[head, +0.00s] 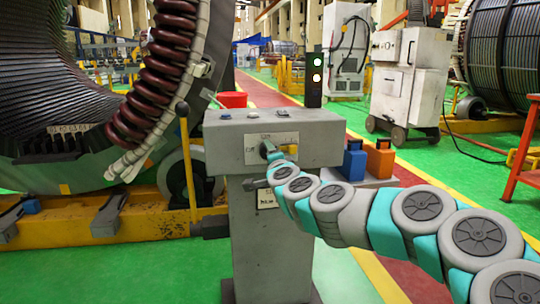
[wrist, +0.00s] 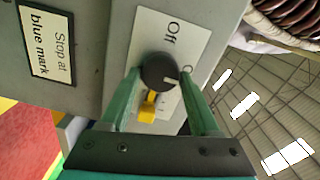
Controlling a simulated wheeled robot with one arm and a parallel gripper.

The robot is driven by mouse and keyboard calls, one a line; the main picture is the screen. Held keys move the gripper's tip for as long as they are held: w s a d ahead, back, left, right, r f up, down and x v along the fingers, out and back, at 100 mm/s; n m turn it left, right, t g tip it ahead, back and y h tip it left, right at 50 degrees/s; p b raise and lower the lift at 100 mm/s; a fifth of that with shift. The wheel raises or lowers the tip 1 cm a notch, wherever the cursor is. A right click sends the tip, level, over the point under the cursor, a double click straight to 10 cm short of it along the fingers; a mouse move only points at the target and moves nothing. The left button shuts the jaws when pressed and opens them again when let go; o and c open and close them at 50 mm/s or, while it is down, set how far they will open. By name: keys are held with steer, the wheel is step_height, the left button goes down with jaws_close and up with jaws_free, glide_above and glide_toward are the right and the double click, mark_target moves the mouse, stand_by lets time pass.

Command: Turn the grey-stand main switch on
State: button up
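The grey stand (head: 275,140) stands in the middle of the head view, with a white switch plate on its front face. In the wrist view the main switch is a round black knob (wrist: 160,72) with a white mark towards its lower right. The plate (wrist: 183,38) reads "Off" above the knob; a second word to the right is mostly hidden by a finger. My gripper (wrist: 160,76) has its two green fingers on either side of the knob, very close to it. Whether they press on it I cannot tell. In the head view my gripper (head: 271,152) is at the plate, covering the knob.
A yellow tab (wrist: 148,106) shows between the fingers below the knob. A "Stop at blue mark" label (wrist: 47,44) is on the stand. Blue (head: 354,160) and orange (head: 379,158) boxes stand behind my arm.

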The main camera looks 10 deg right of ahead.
steer(key=o, duration=0.3)
steer(key=shift+o, duration=0.2)
steer(key=shift+s, duration=0.1)
steer(key=s, duration=0.7)
steer(key=shift+s, duration=0.3)
